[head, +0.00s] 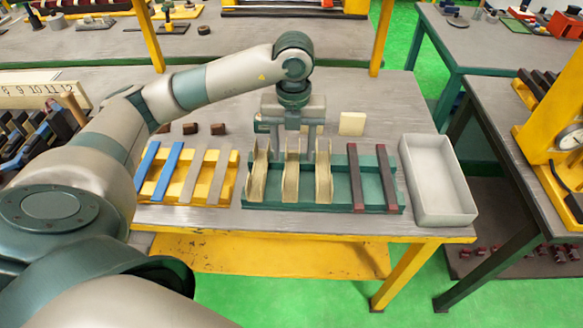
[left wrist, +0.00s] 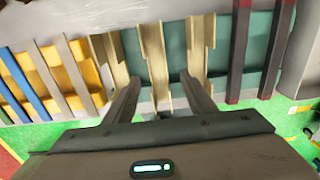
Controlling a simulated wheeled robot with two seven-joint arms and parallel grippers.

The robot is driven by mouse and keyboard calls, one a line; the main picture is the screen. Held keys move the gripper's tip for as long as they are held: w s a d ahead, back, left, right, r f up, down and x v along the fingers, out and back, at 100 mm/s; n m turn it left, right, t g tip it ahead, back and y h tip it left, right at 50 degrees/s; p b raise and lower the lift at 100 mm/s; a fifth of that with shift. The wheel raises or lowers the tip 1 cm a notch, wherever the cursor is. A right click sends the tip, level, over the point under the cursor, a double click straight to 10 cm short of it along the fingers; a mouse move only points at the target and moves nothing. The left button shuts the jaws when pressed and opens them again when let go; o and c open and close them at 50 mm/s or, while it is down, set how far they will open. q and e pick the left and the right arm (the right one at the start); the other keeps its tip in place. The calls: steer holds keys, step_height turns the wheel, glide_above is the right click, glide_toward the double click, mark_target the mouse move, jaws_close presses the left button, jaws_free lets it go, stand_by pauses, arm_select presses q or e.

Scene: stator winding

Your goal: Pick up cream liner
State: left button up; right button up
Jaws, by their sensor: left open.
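Several cream liners stand side by side in the green rack (head: 336,188): a left one (head: 259,178), a middle one (head: 292,180) and a right one (head: 323,178). They are long channel-shaped strips. My right gripper is not in view.
Dark red-ended bars (head: 357,180) lie at the green rack's right. A grey tray (head: 438,185) stands further right. A yellow rack (head: 216,188) with blue strips (head: 147,168) and grey strips is on the left. Small brown blocks and a cream block (head: 352,123) lie behind.

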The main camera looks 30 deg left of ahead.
mark_target(291, 174)
arm_select(q)
steer(key=shift+f, duration=0.3)
steer(key=shift+s+a+f+p, duration=0.1)
steer(key=shift+f+p, duration=0.5)
steer(key=shift+f, duration=0.05)
step_height(291, 174, down, 3)
steer(key=shift+a+p, duration=0.1)
steer(key=shift+p, duration=0.55)
steer(key=shift+f, duration=0.45)
steer(key=shift+c, duration=0.4)
steer(key=c, duration=0.8)
